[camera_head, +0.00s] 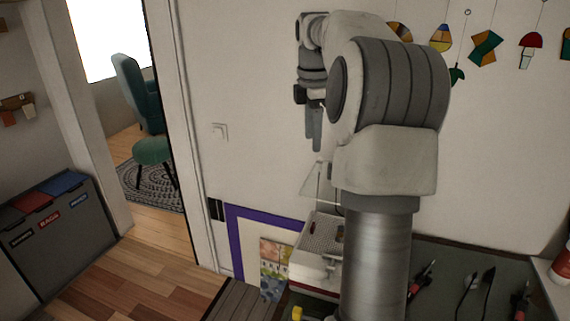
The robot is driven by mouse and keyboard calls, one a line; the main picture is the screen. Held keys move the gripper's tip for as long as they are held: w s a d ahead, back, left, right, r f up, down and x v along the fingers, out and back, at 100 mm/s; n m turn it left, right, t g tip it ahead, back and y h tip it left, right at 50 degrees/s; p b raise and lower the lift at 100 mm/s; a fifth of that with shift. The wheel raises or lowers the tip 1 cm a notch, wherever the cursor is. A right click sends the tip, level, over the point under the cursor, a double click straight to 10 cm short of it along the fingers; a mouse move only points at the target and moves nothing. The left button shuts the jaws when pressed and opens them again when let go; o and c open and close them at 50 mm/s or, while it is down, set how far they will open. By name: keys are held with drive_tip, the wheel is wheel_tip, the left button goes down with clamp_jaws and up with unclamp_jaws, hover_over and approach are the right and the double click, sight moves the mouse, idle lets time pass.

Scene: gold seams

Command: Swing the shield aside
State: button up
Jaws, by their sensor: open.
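The shield (316,181) looks like a small clear panel with a thin outline. It stands above a white machine with a perforated grey top (321,236). My own arm hides the right part of the machine and perhaps part of the shield. My gripper (314,143) points down above the shield, with its grey fingers open and nothing seen between them. The fingertips appear just above the panel's upper edge in the picture. I cannot tell how far apart they are in depth.
A dark work mat (455,270) with several hand tools lies at the lower right. A red-and-white bottle (562,262) stands at the right edge. Glass ornaments (486,47) hang on the wall. A slatted wooden surface (238,301) is at the lower middle, and floor is clear at left.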

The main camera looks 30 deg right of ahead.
drive_tip(key=s+d+n+p, duration=0.1)
drive_tip(key=s+d+n, duration=0.2)
drive_tip(key=d, duration=0.7)
drive_tip(key=shift+g+y, duration=0.3)
drive_tip(key=shift+y, duration=0.1)
drive_tip(key=f, duration=1.6)
drive_tip(key=shift+w+d+f, duration=0.2)
drive_tip(key=shift+w+f, duration=0.05)
drive_tip(key=shift+f, duration=0.15)
clamp_jaws()
